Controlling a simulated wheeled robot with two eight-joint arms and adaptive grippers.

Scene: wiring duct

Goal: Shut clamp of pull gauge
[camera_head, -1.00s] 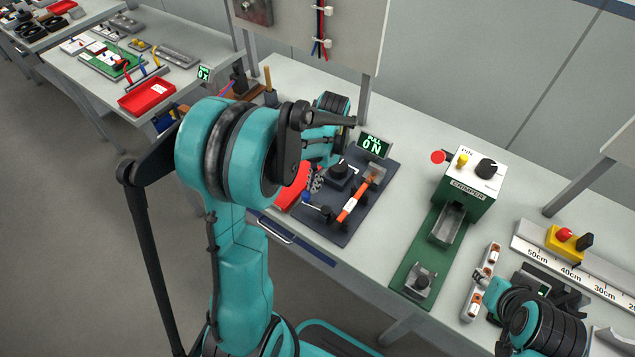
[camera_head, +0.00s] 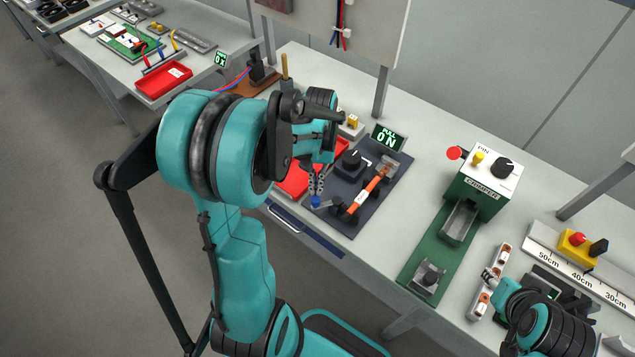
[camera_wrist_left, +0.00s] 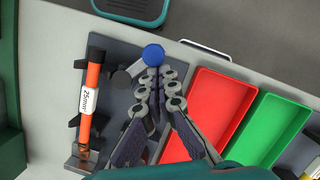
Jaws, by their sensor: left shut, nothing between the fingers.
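The pull gauge is a dark base plate (camera_head: 352,226) on the bench, with a black dial block (camera_head: 351,162) and an orange cable (camera_head: 370,193) lying along it. Its clamp lever ends in a blue knob (camera_head: 315,202), which sticks out at the plate's front left. In the left wrist view the blue knob (camera_wrist_left: 153,54) is just beyond my left gripper (camera_wrist_left: 157,76). The fingers are shut and empty, with the tips at or against the knob and lever; exact contact is unclear. In the head view my left gripper (camera_head: 318,188) hangs over the plate's left side.
A red tray (camera_wrist_left: 222,115) and a green tray (camera_wrist_left: 271,130) lie beside the plate. A green crimper (camera_head: 480,190) stands to the right, with a white holed block (camera_head: 490,285) near my right gripper. Bare bench separates plate and crimper.

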